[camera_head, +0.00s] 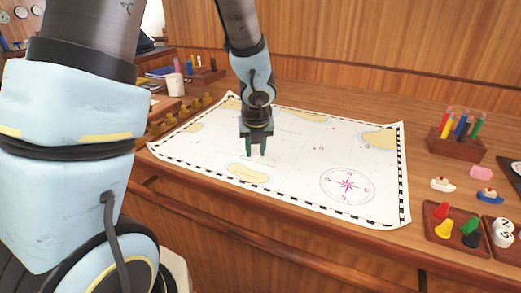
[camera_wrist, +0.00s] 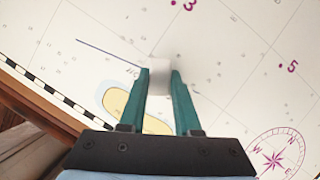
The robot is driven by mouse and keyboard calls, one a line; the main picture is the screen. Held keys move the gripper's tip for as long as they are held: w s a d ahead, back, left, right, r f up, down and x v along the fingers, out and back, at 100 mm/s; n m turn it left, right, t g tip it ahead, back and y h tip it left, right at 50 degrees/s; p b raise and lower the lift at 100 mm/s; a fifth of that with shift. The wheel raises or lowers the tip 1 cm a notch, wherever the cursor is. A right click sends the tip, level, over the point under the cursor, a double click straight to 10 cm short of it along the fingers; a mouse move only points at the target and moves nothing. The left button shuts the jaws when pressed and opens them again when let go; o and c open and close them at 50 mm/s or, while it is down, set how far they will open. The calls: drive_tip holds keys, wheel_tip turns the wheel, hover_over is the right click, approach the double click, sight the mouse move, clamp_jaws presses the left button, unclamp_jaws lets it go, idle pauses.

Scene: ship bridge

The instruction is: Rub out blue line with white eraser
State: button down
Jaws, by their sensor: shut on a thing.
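My gripper (camera_wrist: 158,90) is shut on the white eraser (camera_wrist: 158,72), which sits between the two green fingertips. In the head view my gripper (camera_head: 256,153) is low over the middle of the chart (camera_head: 300,165); I cannot make out the eraser there. The blue line (camera_wrist: 105,49) shows in the wrist view as a thin dark-blue stroke on the chart. It runs from the upper left down toward the eraser, and the gripper hides the part near the fingers. I cannot tell whether the eraser touches the chart.
The chart bears yellow land patches and a purple compass rose (camera_head: 347,185). To the right are a wooden pen holder (camera_head: 457,147), a pink block (camera_head: 481,173), small toy boats and a tray of coloured pieces (camera_head: 443,229). A white mug (camera_head: 175,84) stands behind left.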

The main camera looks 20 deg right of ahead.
sight(222, 152)
drive_tip(key=shift+w+a, duration=0.2)
drive_tip(key=shift+a, duration=0.15)
drive_tip(key=shift+w+a, duration=0.55)
drive_tip(key=shift+a, duration=0.35)
drive_tip(key=shift+w+a, duration=0.65)
drive_tip(key=shift+a, duration=0.35)
drive_tip(key=shift+a, duration=0.1)
drive_tip(key=shift+w+a+p, duration=0.4)
drive_tip(key=shift+w+a, duration=0.2)
drive_tip(key=shift+a, duration=0.35)
drive_tip(key=shift+w+a, duration=0.65)
drive_tip(key=shift+a, duration=0.35)
